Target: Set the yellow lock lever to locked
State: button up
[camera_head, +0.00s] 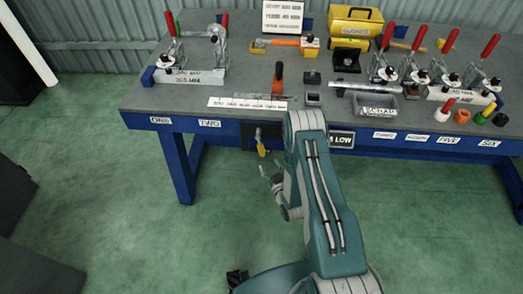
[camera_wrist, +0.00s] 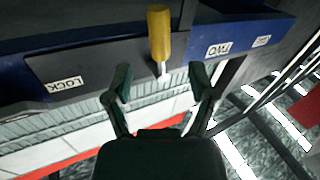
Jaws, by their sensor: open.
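The yellow lock lever (camera_head: 261,148) hangs at the blue front edge of the workbench, over a dark panel. In the wrist view its yellow handle (camera_wrist: 159,31) is at the top centre, with a pale metal shaft below it. My gripper (camera_head: 270,180) is just below and in front of the lever in the head view. In the wrist view my gripper (camera_wrist: 161,84) is open, its two fingers spread either side of the lever's line. It is empty, and the handle appears beyond the fingertips. A LOCK label (camera_wrist: 65,84) is left of the lever on the dark panel.
The workbench (camera_head: 235,124) carries clamps with red handles, a yellow toolbox (camera_head: 354,22), a grey tray (camera_head: 378,106) and several small parts. Labels line its blue front edge. A bench leg (camera_head: 180,168) stands left of my arm.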

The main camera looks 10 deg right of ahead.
aim_at(263, 152)
jog(key=w, duration=0.2)
jog(key=w+a, duration=0.1)
jog(key=w, duration=0.5)
jog(key=shift+w+a, duration=0.1)
jog(key=shift+a, duration=0.1)
grip_shut()
